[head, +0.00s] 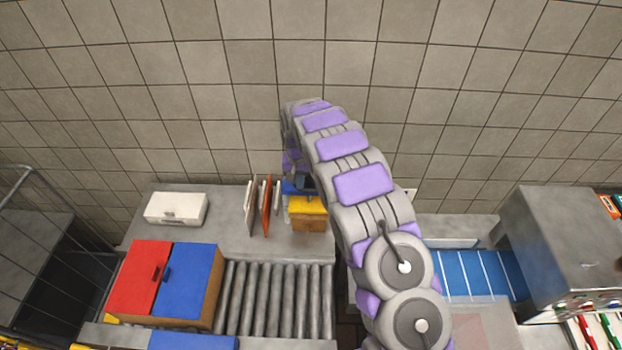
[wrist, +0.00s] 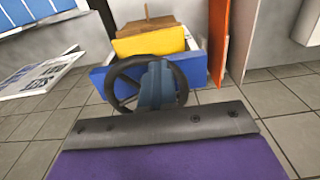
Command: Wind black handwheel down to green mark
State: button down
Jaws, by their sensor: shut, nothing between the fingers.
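The black handwheel (wrist: 111,86) stands in front of a blue and yellow unit in the wrist view. My gripper (wrist: 156,68) is shut and empty, its blue-grey fingers overlapping the wheel's middle and right part. I cannot tell whether the fingers touch the wheel or are only in front of it. The yellow part (wrist: 150,45) sits above the blue part (wrist: 195,70). The yellow part also shows in the head view (head: 308,205), where my arm partly covers the unit. No green mark can be made out in either view.
Orange and white upright boards (head: 266,205) stand close beside the unit. A white box (head: 176,208) is on the grey counter to the left. A roller conveyor (head: 275,300) and a red and blue lidded box (head: 165,280) lie nearer. A grey machine (head: 565,250) stands at right.

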jog(key=shift+w+a, duration=0.5)
jog(key=shift+a, duration=0.15)
jog(key=shift+w, duration=0.1)
jog(key=shift+w+a, duration=0.5)
jog(key=shift+w, duration=0.35)
jog(key=shift+r, duration=1.2)
